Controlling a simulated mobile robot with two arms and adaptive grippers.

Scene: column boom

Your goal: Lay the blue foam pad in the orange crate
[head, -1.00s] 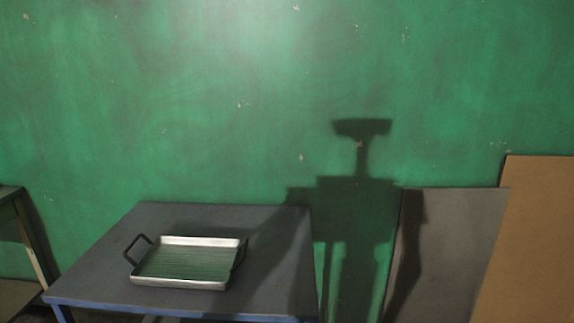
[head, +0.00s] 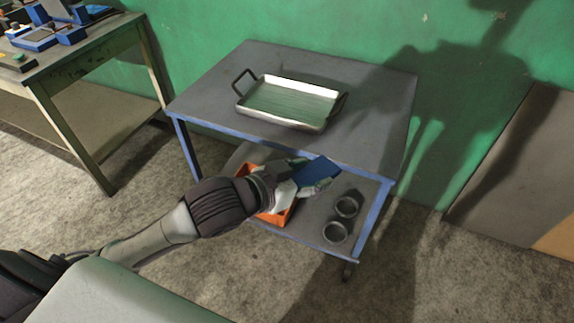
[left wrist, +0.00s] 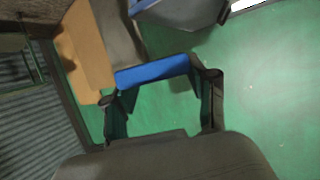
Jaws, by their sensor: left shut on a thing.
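My left gripper (head: 298,174) is shut on the blue foam pad (head: 320,172), which sticks out to the right, tilted, in front of the cart's top edge. In the left wrist view the pad (left wrist: 152,73) spans between the two fingertips (left wrist: 160,88). The orange crate (head: 283,214) is on the cart's lower shelf, below and behind my left gripper and forearm. Only parts of its orange walls show; something pale shows by it, partly hidden by the gripper. The pad appears above and to the right of the crate, apart from it. My right gripper is not in view.
A metal tray with black handles (head: 290,105) stands on the grey cart top (head: 375,95), above the lower shelf. Two round metal items (head: 341,219) sit right of the crate. A workbench (head: 85,70) with blue equipment stands at the left.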

